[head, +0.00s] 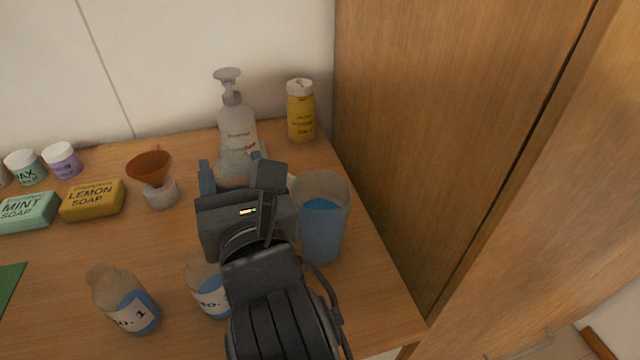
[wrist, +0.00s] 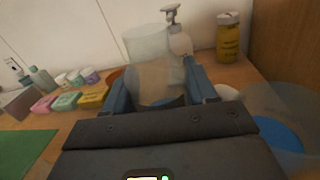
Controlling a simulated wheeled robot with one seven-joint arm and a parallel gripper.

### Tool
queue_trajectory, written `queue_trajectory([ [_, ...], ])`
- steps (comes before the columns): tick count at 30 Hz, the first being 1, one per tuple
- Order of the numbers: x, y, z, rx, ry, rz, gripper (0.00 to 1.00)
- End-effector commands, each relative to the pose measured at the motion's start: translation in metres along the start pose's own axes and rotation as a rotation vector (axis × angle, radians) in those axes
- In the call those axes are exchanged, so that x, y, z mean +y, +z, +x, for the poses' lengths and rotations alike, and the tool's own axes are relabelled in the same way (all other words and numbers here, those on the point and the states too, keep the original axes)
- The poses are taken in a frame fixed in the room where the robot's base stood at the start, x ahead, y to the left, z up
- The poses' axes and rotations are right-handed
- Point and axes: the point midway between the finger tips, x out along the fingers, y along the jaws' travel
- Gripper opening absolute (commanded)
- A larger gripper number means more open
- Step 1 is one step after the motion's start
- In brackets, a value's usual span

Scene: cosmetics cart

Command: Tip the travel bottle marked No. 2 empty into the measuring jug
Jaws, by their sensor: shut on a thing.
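My gripper (head: 233,170) is shut on a pale translucent bottle (wrist: 158,80), held between the blue fingers in the wrist view. No number shows on it, and its exact tilt is hard to tell. The measuring jug (head: 325,222) is clear, stands upright just right of my gripper and holds blue liquid. It also shows at the right of the wrist view (wrist: 290,108). A travel bottle marked No. 1 (head: 125,300) stands at the front left. Another travel bottle (head: 207,287) stands left of my arm, which hides its number; both contain blue liquid.
A pump bottle (head: 237,122) stands close behind my gripper, and a yellow jar (head: 300,112) is at the back right. An orange funnel (head: 149,168), lemon soap (head: 93,200) and mint soap (head: 28,212) are to the left. A wooden panel (head: 440,120) bounds the right.

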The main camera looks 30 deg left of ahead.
Motion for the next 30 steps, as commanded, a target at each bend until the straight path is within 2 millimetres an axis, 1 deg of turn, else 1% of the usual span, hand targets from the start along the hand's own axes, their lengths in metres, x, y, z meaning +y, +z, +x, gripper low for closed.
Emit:
queue_trajectory([
  [4, -0.004, -0.006, -0.001, -0.015, 0.0, 0.082, 0.23],
  [5, -0.005, -0.004, -0.001, -0.019, 0.0, 0.101, 0.23],
  [6, -0.005, 0.006, -0.001, -0.026, 0.0, 0.127, 0.23],
  [7, -0.006, 0.01, -0.002, -0.031, 0.0, 0.146, 0.23],
  [12, -0.01, 0.022, -0.002, -0.05, 0.0, 0.255, 0.23],
  [19, -0.016, 0.046, -0.003, -0.08, 0.0, 0.402, 0.23],
  [23, -0.021, 0.045, -0.004, -0.094, 0.0, 0.485, 0.23],
  [26, -0.025, 0.051, -0.005, -0.108, -0.001, 0.548, 0.23],
  [30, -0.025, 0.045, -0.005, -0.123, 0.0, 0.637, 0.23],
])
